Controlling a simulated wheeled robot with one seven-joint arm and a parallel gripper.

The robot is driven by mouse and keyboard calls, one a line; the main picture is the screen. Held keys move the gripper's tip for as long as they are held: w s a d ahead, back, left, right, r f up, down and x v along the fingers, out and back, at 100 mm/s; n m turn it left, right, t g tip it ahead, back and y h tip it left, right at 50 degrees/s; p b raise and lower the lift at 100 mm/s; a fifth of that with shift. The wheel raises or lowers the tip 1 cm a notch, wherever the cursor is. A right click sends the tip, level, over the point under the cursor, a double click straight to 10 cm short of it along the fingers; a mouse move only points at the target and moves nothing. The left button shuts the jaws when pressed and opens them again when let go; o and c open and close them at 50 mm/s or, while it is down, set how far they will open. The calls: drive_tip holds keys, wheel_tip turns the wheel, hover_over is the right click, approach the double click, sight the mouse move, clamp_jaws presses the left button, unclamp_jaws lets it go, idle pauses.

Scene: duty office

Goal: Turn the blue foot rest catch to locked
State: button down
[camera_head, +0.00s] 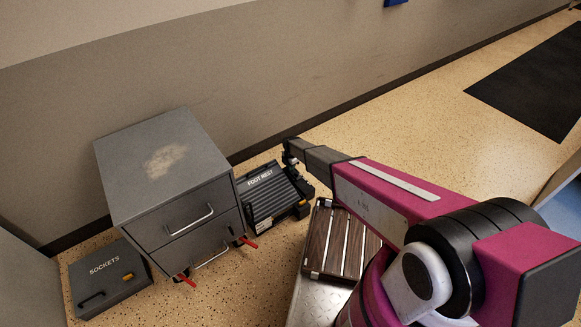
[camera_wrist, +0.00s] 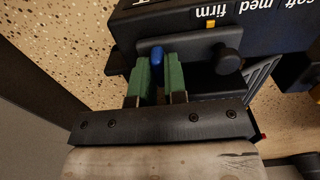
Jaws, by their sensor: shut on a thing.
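The dark ribbed foot rest (camera_head: 270,197) lies on the floor beside the grey drawer cabinet. In the wrist view its near side (camera_wrist: 230,35) fills the upper part, with the upside-down words "soft med firm" and a yellow marker. The blue catch (camera_wrist: 157,54) stands between the green fingers of my gripper (camera_wrist: 158,64). The gripper is shut on the catch, one finger on each side. In the head view my arm reaches down at the right end of the foot rest; the catch and fingertips are hidden there. No locked marking can be read.
A grey drawer cabinet (camera_head: 165,170) with red-tipped parts near its base stands left of the foot rest. A dark case marked SOCKETS (camera_head: 105,278) lies further left. A round black knob (camera_wrist: 229,61) sits right of the catch. The wall runs close behind; open floor lies to the right.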

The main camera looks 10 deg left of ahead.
drive_tip(key=m, duration=0.4)
drive_tip(key=shift+m, duration=0.3)
drive_tip(key=m, duration=0.4)
drive_tip(key=shift+m, duration=0.3)
drive_tip(key=m, duration=0.4)
drive_tip(key=shift+m, duration=2.4)
drive_tip(key=c, duration=1.2)
unclamp_jaws()
drive_tip(key=shift+o, duration=0.2)
drive_tip(key=shift+r, duration=0.15)
